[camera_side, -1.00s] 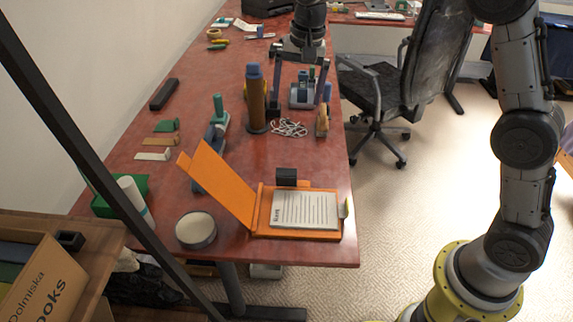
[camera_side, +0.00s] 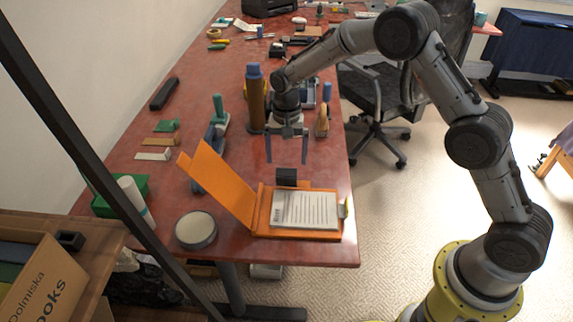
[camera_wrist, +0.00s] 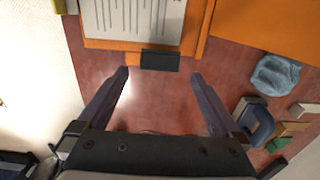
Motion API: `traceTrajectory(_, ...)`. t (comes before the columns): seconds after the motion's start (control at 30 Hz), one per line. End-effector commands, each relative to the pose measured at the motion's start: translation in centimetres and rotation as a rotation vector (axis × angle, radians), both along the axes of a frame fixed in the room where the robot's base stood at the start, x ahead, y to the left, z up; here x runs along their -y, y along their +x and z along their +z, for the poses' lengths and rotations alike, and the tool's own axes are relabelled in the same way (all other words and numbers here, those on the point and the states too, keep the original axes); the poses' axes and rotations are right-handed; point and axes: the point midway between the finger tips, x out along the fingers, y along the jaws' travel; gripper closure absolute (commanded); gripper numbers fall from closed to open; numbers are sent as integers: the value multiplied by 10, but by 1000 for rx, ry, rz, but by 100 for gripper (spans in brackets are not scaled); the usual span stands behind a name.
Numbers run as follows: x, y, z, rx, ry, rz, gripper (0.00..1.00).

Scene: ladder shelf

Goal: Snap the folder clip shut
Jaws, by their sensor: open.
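An orange folder (camera_side: 258,222) lies open near the front edge of the red table, its cover (camera_side: 222,183) tilted up to the left. A printed sheet (camera_side: 305,210) lies on its right half. A dark block-like piece (camera_side: 286,177), perhaps the clip, stands at the folder's back edge; it also shows in the wrist view (camera_wrist: 160,61). A small metallic piece (camera_side: 344,208) is at the folder's right edge. My gripper (camera_side: 287,161) is open and empty, pointing down above the table, just behind the dark piece. In the wrist view its fingers (camera_wrist: 161,74) are spread either side of that piece.
A round tin (camera_side: 196,230) stands left of the folder, with a green tray (camera_side: 107,205) beyond it. A brown bottle (camera_side: 255,100) and a wooden-handled item (camera_side: 322,120) stand behind my gripper. The table's right edge is close, with an office chair (camera_side: 380,95) beyond.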

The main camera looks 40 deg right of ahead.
Motion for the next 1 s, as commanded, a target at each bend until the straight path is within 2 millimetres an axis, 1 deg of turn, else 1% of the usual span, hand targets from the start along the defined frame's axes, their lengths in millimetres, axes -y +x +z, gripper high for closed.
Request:
traceTrajectory(0.03,0,-1,-9,-4,-1,0,0)
traceTrajectory(0.1,0,-1,-19,-4,-1,0,0)
traceTrajectory(0.3,0,0,-35,-1,0,0,0)
traceTrajectory(0.63,0,0,-37,0,0,0,0)
traceTrajectory(0.77,0,0,-37,0,0,0,23)
traceTrajectory(0.8,0,0,-37,0,0,0,31)
traceTrajectory(0.87,0,0,-37,0,0,0,41)
traceTrajectory(0.9,0,0,-36,0,0,0,49)
traceTrajectory(0.97,0,0,-36,0,0,0,59)
traceTrajectory(1.0,0,0,-36,0,0,0,67)
